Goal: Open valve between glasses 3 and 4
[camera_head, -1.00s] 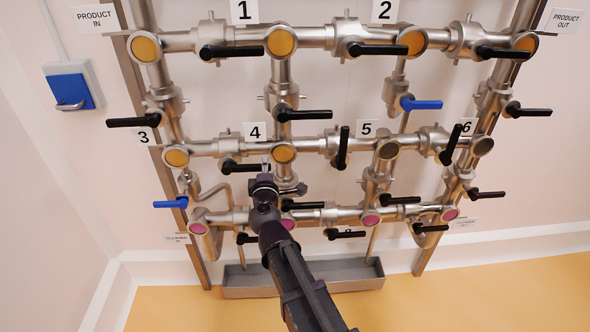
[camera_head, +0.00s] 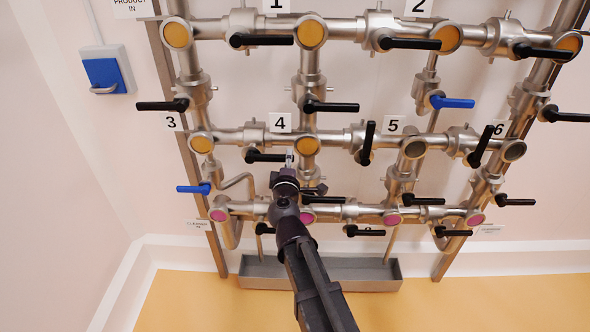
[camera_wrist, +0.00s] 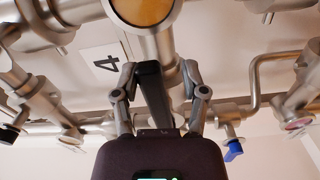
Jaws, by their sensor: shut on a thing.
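The valve between glasses 3 and 4 has a black handle (camera_head: 263,156), which lies roughly along its horizontal steel pipe. Glass 3 (camera_head: 202,143) and glass 4 (camera_head: 308,146) are yellow round windows at either side. My gripper (camera_head: 289,158) is at the right end of this handle, just below left of glass 4. In the wrist view, my gripper (camera_wrist: 160,85) has its two grey fingers on either side of the black handle (camera_wrist: 152,95), shut on it. A yellow glass (camera_wrist: 143,8) and the label 4 (camera_wrist: 106,62) show beyond. My gripper partly hides the pipes below glass 4.
Other black handles surround the spot, including one above glass 4 (camera_head: 331,107) and an upright one (camera_head: 367,143) to its right. A blue handle (camera_head: 193,188) sits lower left. A metal trough (camera_head: 320,273) stands below. The left wall carries a blue switch box (camera_head: 104,75).

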